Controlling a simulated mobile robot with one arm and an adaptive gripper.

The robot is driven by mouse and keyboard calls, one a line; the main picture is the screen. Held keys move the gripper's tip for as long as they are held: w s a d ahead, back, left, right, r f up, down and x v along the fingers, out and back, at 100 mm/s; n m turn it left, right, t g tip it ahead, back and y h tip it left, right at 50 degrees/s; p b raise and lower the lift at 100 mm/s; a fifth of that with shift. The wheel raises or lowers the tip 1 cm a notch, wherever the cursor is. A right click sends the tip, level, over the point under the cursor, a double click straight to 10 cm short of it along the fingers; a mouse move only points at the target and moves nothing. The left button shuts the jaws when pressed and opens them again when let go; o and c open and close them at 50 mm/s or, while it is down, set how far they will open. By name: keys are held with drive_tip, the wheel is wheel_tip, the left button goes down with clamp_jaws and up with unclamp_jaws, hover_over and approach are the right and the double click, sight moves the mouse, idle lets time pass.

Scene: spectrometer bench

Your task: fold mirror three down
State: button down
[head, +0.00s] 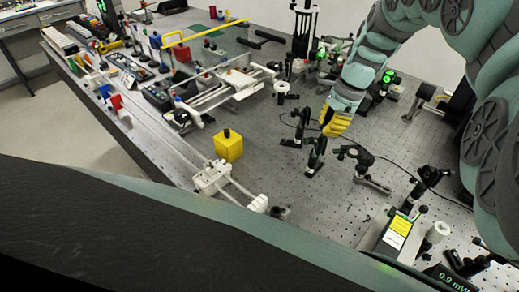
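My gripper (334,124), with yellow parts at its end, points down over the perforated optical bench (300,215), right of the picture's middle. It is just above or in front of a group of small dark mounts; I cannot tell whether it touches one. One dark upright mount (315,158) stands just below the gripper. Another dark mount (297,130) is to its left. A tilted dark mount (356,155) is to the lower right. No label shows which is mirror three. The gap between the fingers is too small to make out.
A yellow block (229,146) stands left of the mounts. A white rail carriage (213,176) is nearer. A device with a yellow label (396,232) and a display reading 0.9 (452,279) are at lower right. A black cable crosses the bench.

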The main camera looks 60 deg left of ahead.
drive_tip(key=s+r+p, duration=0.1)
drive_tip(key=s+a+r+p, duration=0.2)
drive_tip(key=p, duration=0.1)
drive_tip(key=shift+r, duration=0.35)
idle(0.3)
